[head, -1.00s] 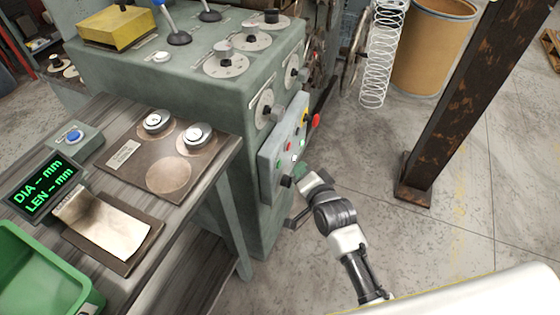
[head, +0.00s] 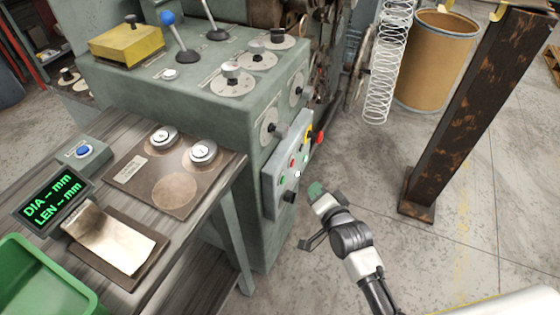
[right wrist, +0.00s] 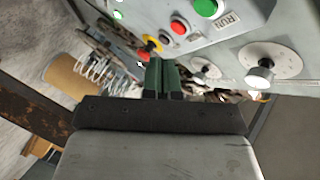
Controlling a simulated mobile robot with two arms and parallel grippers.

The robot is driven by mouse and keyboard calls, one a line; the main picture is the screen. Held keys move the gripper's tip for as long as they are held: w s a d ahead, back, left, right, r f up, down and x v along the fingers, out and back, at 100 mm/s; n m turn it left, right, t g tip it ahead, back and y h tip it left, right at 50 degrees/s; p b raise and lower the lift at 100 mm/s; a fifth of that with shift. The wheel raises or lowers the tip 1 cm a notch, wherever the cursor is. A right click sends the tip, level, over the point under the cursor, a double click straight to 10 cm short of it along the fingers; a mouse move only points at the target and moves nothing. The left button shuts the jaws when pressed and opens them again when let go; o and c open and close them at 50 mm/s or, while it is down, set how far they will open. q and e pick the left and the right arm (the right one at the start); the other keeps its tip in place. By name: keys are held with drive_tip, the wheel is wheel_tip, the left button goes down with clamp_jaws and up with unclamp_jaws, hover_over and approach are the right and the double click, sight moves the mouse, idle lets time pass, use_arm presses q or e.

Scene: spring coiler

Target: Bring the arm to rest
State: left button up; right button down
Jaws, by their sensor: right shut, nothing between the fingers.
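My right gripper (head: 316,190) has green fingertips and stands just right of the lower edge of the control panel (head: 273,180), over the floor. In the right wrist view its two green fingers (right wrist: 162,74) are together with nothing between them. The panel carries a black knob (head: 290,197), coloured buttons and a red knob (head: 319,138). The right wrist view shows a green button (right wrist: 206,7) by the word RUN and a red button (right wrist: 180,28) beyond the fingers. Whether the fingers touch the panel is hard to tell, but a gap seems to show. My left gripper is not in view.
The green machine (head: 225,110) stands left of the arm. A bench (head: 215,200) holds gauges, a display (head: 50,200) and a green bin (head: 30,270). A rusty post (head: 465,120), a brown drum (head: 433,65) and a hanging spring (head: 385,80) stand behind. The floor between is clear.

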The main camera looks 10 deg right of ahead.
drive_tip(key=s+d+f+n+g+h+p, duration=0.15)
drive_tip(key=s+f, duration=0.25)
drive_tip(key=f, duration=0.4)
drive_tip(key=s+f+n+g+p, duration=0.1)
drive_tip(key=s+f+n+g, duration=0.15)
drive_tip(key=s+f, duration=0.35)
drive_tip(key=s+d+f+n+g+p, duration=0.1)
drive_tip(key=s+f+g, duration=0.2)
drive_tip(key=f, duration=0.6)
drive_tip(key=s+d+f+n+g+h+p, duration=0.1)
drive_tip(key=s+f, duration=0.5)
drive_tip(key=s, duration=0.8)
drive_tip(key=s+d+f+n+g+p, duration=0.2)
drive_tip(key=s+f+n+g, duration=0.3)
drive_tip(key=s, duration=1)
drive_tip(key=shift+s+d+f+n+g+h, duration=0.3)
drive_tip(key=shift+d+f+n+g+h, duration=0.15)
drive_tip(key=shift+d+f, duration=0.25)
